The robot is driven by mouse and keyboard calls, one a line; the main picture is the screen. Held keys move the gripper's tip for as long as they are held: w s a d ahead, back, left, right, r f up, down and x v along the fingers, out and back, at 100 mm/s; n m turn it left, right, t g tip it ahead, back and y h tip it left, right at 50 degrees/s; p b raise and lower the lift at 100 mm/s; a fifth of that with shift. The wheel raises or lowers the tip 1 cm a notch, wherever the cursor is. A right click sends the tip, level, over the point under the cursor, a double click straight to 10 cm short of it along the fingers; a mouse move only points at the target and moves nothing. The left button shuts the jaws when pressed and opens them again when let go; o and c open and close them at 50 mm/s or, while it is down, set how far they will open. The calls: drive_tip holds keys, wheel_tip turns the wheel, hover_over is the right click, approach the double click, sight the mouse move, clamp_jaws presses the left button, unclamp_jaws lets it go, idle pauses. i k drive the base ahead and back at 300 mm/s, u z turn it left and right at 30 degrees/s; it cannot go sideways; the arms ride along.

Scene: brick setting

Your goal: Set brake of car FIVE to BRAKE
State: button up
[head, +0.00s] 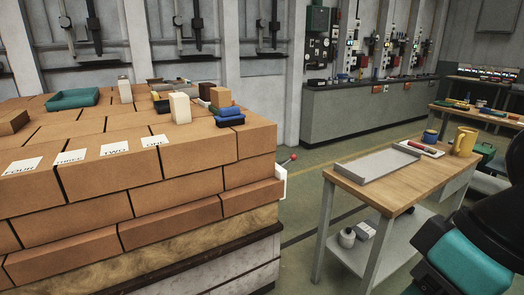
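A large stack of orange-brown bricks (170,158) stands on a wood and pale base at the left. White labels lie on its top edge: FOUR (22,166), THREE (70,157), TWO (114,148) and ONE (155,141). I see no label reading FIVE. A short lever with a red knob (293,157) sticks out behind the stack's right side, by a white plate (280,184) that is partly hidden. No BRAKE marking is readable. Part of my black and teal arm shows at the lower right; my gripper's fingers are not in view.
A teal tray (72,98) and small blocks lie on the stack. A grey counter (365,106) lines the back wall. Floor shows between stack and cart.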

sight(293, 157)
drive_tip(key=u, duration=0.35)
drive_tip(key=i, duration=2.25)
drive_tip(key=u, duration=0.05)
